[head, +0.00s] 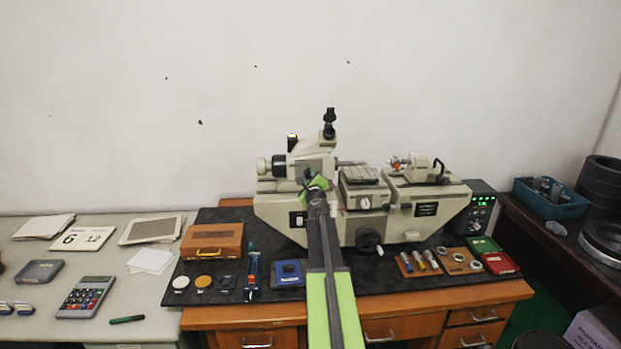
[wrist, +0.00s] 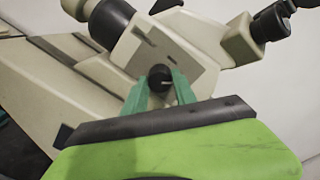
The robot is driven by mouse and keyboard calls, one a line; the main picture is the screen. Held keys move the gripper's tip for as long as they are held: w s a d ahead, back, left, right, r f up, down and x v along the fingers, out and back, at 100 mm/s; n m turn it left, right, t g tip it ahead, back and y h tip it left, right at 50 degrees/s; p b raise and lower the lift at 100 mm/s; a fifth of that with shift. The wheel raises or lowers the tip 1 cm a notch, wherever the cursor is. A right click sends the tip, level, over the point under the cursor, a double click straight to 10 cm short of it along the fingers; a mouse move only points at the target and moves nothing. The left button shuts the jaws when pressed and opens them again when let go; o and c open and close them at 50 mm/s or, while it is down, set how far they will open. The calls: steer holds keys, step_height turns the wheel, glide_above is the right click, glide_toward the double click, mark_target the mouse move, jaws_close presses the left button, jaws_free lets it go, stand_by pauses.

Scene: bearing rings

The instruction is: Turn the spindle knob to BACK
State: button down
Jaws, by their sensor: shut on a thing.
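The spindle knob (wrist: 160,78) is a small round black knob with a pale pointer line, on the beige face of the measuring machine (head: 272,208). In the wrist view my gripper (wrist: 160,88) has its two green fingers on either side of the knob, shut on it. The pale line lies roughly level in that view. I cannot read any BACK label. In the head view my arm reaches up to the machine's left part and hides the knob.
A black mat (head: 400,277) on the wooden bench holds a wooden box (head: 212,241), a blue square item (head: 289,271) and several rings on boards (head: 460,261). A handwheel (head: 368,240) sits right of my arm. A black eyepiece (wrist: 270,22) rises at the wrist view's upper right.

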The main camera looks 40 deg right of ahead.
steer(key=n, duration=0.5)
steer(key=shift+f+n, duration=0.1)
steer(key=shift+n, duration=2.2)
steer(key=c, duration=1)
jaws_free()
steer(key=v, duration=1.7)
steer(key=shift+a+p, duration=0.3)
steer(key=shift+p, duration=0.1)
